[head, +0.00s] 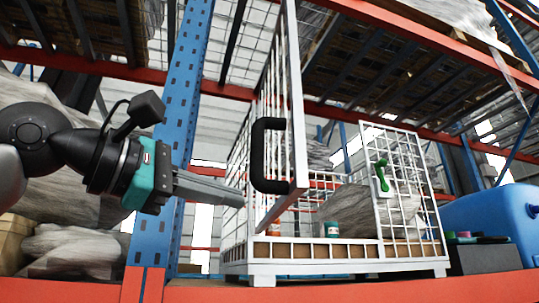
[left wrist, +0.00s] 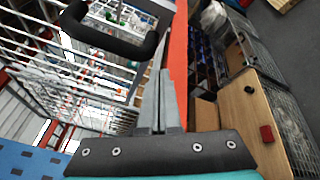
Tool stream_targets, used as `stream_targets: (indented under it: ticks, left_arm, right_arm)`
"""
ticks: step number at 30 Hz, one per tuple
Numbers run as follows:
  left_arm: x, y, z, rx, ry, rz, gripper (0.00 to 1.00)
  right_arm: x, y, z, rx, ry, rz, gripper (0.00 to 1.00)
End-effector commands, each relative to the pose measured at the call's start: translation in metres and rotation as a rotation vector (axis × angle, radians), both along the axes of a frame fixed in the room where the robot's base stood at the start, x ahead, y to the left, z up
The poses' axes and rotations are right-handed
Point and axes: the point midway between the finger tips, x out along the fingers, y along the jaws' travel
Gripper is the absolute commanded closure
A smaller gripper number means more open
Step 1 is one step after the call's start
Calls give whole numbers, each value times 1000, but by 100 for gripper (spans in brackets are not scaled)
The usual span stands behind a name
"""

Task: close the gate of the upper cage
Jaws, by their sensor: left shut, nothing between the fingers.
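The upper cage (head: 262,248) is a white wire-mesh cage standing on a rack shelf in the head view. Its gate (head: 297,100) stands open, swung out toward me and seen nearly edge-on. A black handle (head: 258,155) is on the gate; it also shows at the top of the left wrist view (left wrist: 112,38). My left gripper (head: 241,200) is shut and empty, left of the gate and just below the handle. Whether its tips touch the gate I cannot tell. My right gripper is out of view.
A blue rack upright (head: 180,110) stands just behind my left arm. The orange shelf beam (head: 340,289) runs under the cage. A blue container (head: 490,222) stands right of the cage. A wrapped load (head: 365,212) and a teal can (head: 331,229) are inside.

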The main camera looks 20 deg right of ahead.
Motion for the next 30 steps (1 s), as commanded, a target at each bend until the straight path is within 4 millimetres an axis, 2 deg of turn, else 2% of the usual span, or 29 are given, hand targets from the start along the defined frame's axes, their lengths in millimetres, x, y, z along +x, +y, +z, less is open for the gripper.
stream_targets:
  ticks: [1,4,7,11,16,24,30]
  left_arm:
    - [-17,2,21,57,-105,41,100]
    - [-39,7,44,146,-262,121,100]
    - [-54,12,60,204,-370,183,100]
    - [-63,14,70,239,-437,223,100]
    - [-56,4,72,246,-445,228,100]
    - [-25,-35,72,245,-441,226,100]
    - [-7,-55,72,242,-442,227,100]
  right_arm:
    - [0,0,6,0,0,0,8]
    - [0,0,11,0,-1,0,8]
    - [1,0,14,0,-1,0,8]
    - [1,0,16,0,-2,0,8]
    - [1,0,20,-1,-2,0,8]
    - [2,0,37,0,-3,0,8]
    - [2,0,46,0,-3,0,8]
